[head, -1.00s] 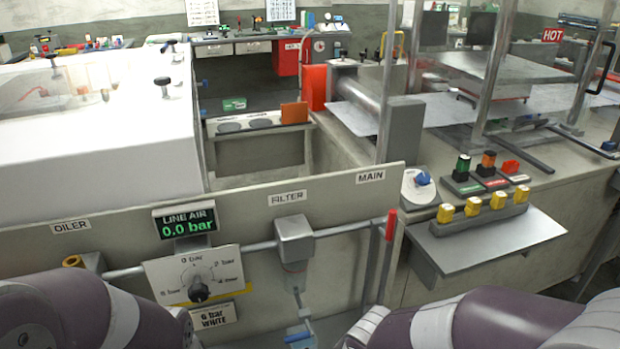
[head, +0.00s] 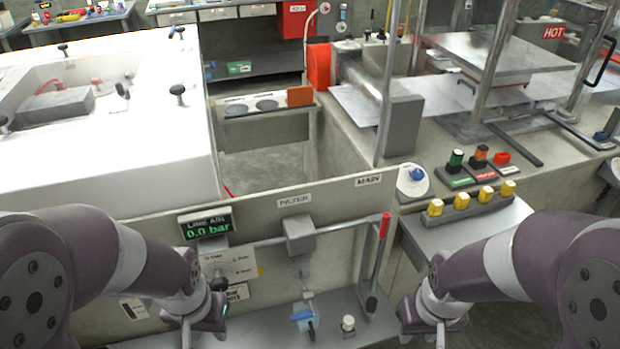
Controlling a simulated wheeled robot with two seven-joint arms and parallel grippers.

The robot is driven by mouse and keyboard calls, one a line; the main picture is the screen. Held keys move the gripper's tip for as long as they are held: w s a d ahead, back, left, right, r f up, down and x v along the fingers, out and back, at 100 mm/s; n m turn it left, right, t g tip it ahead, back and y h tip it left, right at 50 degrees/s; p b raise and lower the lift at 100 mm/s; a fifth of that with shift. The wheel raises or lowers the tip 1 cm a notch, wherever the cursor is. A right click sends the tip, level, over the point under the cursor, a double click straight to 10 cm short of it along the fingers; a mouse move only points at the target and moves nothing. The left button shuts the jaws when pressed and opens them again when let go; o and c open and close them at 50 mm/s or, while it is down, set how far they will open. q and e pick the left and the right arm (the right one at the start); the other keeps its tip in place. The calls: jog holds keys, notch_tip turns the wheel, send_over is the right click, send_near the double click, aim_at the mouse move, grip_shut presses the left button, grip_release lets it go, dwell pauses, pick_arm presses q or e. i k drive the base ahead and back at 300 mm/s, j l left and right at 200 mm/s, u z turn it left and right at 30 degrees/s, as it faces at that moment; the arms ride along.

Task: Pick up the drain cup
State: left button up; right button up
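A small clear cup with a blue part (head: 303,318) stands on the grey ledge below the filter; it looks like the drain cup, though it is small and partly blends with the ledge. The grey filter block (head: 300,236) sits on the pipe above it, with a translucent bowl and a thin stem below. My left gripper (head: 190,335) is at the lower left, apart from the cup, in front of the dial panel. My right gripper (head: 438,335) is at the lower right, also apart from it. Both fingertips are cut off or too small to read.
A small white-topped piece (head: 348,324) stands on the ledge (head: 260,318) right of the cup. A red-handled lever (head: 384,226) rises further right. The line air display (head: 207,227) reads 0.0 bar. A shelf with yellow knobs (head: 470,232) is beside my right arm.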

aim_at(310, 324)
jog(key=i+l+u, duration=0.1)
jog(key=l+u, duration=0.25)
jog(key=l, duration=0.4)
jog(key=l+u, duration=0.3)
jog(key=l, duration=0.4)
